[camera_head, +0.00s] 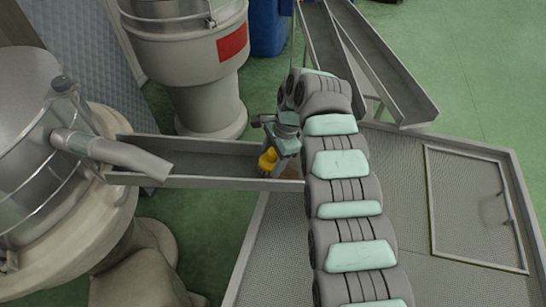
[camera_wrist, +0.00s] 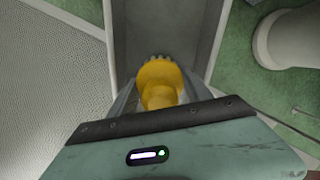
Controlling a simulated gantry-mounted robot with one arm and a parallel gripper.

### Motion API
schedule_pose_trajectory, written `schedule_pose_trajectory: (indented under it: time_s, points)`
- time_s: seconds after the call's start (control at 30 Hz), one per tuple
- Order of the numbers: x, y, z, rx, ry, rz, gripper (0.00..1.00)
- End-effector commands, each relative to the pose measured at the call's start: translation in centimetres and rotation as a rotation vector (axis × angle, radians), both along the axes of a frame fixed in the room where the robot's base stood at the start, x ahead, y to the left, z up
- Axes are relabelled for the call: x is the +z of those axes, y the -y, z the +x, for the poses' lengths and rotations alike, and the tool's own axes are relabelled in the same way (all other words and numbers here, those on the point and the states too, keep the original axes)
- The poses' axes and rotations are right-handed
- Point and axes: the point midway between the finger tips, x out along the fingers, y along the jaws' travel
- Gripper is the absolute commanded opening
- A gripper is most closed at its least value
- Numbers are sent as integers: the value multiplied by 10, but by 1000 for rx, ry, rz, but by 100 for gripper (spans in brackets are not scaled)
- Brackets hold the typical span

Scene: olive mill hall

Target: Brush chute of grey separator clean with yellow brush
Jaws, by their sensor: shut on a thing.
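My gripper (camera_head: 272,152) is shut on the yellow brush (camera_head: 267,159), at the right end of a grey metal chute (camera_head: 215,182). The chute runs from the grey separator (camera_head: 40,150) at the left, below its spout pipe (camera_head: 115,152). In the wrist view the yellow brush (camera_wrist: 160,78) is between the fingers, with its scalloped end over the floor of the chute (camera_wrist: 172,25). I cannot tell if the brush touches the chute floor. A brown patch (camera_head: 290,172) shows in the chute near the gripper, partly hidden by my arm.
A second separator with a red label (camera_head: 232,43) stands behind the chute. Sloping metal troughs (camera_head: 385,70) are at the upper right. A blue container (camera_head: 268,28) stands at the back. A metal grating floor with a hatch (camera_head: 470,205) lies at the right.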

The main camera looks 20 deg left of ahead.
Motion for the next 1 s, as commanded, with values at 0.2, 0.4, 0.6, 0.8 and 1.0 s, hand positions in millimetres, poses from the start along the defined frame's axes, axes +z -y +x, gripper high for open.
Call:
schedule_pose_trajectory:
  time_s: [0.2,0.4,0.6,0.8,1.0]
  points:
    - [0,0,0,0,1,1,20]
    - [0,0,0,0,1,1,20]
    - [-1,0,0,0,1,1,20]
    - [-4,-1,0,0,1,1,20]
    - [-8,-2,-1,0,1,0,20]
